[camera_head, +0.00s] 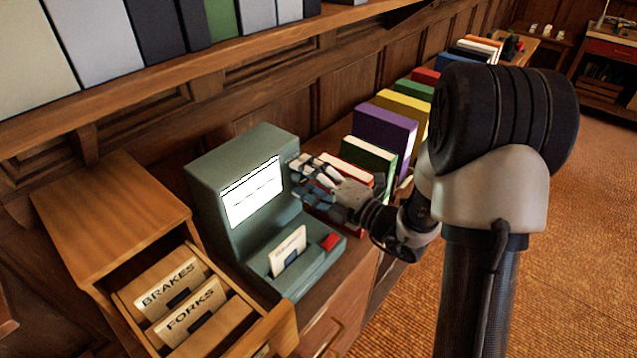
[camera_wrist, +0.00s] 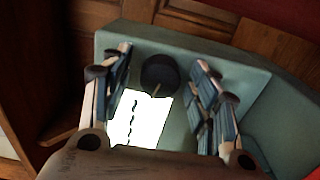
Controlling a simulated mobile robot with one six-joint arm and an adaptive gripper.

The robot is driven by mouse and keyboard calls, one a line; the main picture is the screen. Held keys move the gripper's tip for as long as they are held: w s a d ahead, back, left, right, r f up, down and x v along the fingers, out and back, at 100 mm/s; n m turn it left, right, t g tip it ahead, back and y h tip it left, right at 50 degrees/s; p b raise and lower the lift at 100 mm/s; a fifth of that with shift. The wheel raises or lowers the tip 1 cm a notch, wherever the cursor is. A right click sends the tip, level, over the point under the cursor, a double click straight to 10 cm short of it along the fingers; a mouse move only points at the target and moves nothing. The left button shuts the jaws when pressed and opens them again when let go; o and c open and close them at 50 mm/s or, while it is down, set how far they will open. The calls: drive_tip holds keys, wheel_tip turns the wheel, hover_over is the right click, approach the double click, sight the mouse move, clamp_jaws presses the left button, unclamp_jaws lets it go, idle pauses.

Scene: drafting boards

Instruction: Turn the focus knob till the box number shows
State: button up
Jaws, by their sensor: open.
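A grey-green reader (camera_head: 240,150) stands on the cabinet top. Its lit screen (camera_head: 252,193) shows white with thin dark lines of print too small to read; part of the screen also shows in the wrist view (camera_wrist: 140,118). The black round focus knob (camera_wrist: 159,75) has a pale pointer line running toward the screen side. The knob is hidden behind my fingers in the head view. My gripper (camera_head: 299,177) is open at the reader's right side. In the wrist view its fingers (camera_wrist: 163,63) stand apart on either side of the knob, with visible gaps.
A card (camera_head: 288,251) stands in the reader's front tray beside a red button (camera_head: 330,242). An open drawer (camera_head: 275,333) holds cards labelled BRAKES (camera_head: 168,286) and FORKS (camera_head: 192,315). Coloured binders (camera_head: 385,130) stand close behind my gripper. A shelf (camera_head: 230,65) overhangs the back.

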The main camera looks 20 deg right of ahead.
drive_tip(key=shift+w+a, duration=0.2)
drive_tip(key=shift+w, duration=0.05)
